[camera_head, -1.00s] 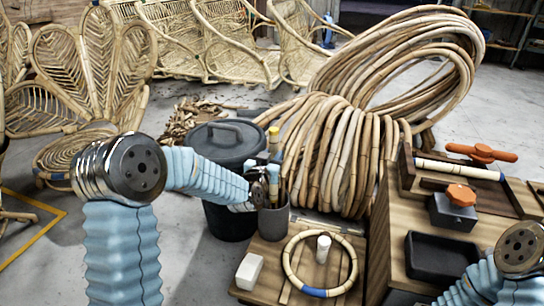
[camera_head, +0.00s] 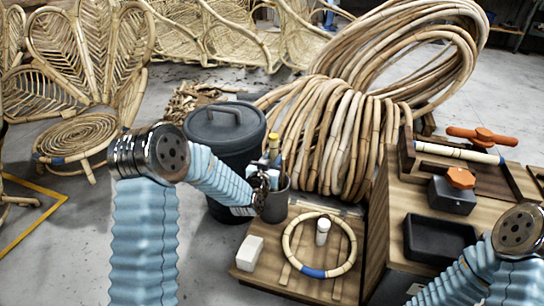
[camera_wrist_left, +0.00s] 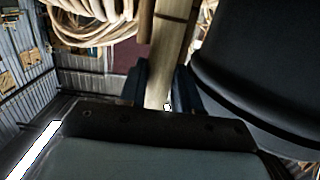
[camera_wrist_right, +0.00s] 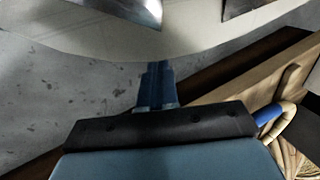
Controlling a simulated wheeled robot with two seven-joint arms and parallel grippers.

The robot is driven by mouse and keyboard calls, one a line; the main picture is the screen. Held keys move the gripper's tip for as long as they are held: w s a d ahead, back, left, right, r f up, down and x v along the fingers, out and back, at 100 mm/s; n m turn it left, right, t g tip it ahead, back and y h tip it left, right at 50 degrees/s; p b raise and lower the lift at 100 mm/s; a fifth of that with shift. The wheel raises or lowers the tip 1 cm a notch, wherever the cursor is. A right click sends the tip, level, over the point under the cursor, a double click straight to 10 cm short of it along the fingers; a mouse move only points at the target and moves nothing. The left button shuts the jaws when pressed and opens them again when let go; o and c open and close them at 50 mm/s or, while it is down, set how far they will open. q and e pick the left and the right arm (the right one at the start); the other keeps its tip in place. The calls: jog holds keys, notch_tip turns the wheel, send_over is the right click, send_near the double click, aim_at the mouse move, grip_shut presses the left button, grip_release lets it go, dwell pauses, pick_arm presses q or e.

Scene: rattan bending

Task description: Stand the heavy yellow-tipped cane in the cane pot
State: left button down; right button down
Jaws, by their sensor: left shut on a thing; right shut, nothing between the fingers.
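The yellow-tipped cane (camera_head: 273,148) stands near upright over the dark grey cane pot (camera_head: 276,207), its yellow tip at the top. My left gripper (camera_head: 263,184) is shut on the cane at the pot's rim. In the left wrist view the pale cane (camera_wrist_left: 160,80) runs between the two fingers. The cane's lower end is hidden by the gripper and pot, so I cannot tell how deep it is. My right gripper (camera_wrist_right: 157,85) is shut and empty in the right wrist view, outside the head view.
A black lidded bin (camera_head: 225,150) stands left of the pot. A low wooden board holds a cane ring (camera_head: 290,255), a white block (camera_head: 250,253) and a white peg (camera_head: 322,232). A large cane coil (camera_head: 335,140) rises behind. A workbench with a black tray (camera_head: 440,240) is at right.

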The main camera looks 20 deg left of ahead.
pick_arm(q)
jog(key=shift+f, duration=0.1)
jog(key=c, duration=0.7)
grip_release()
jog(key=s, duration=0.4)
jog(key=s+r, duration=0.1)
jog(key=s, duration=0.4)
jog(key=s+p, duration=0.1)
jog(key=s, duration=0.3)
jog(key=shift+s+a+r, duration=0.25)
jog(key=shift+s+r, duration=0.05)
jog(key=shift+s, duration=0.1)
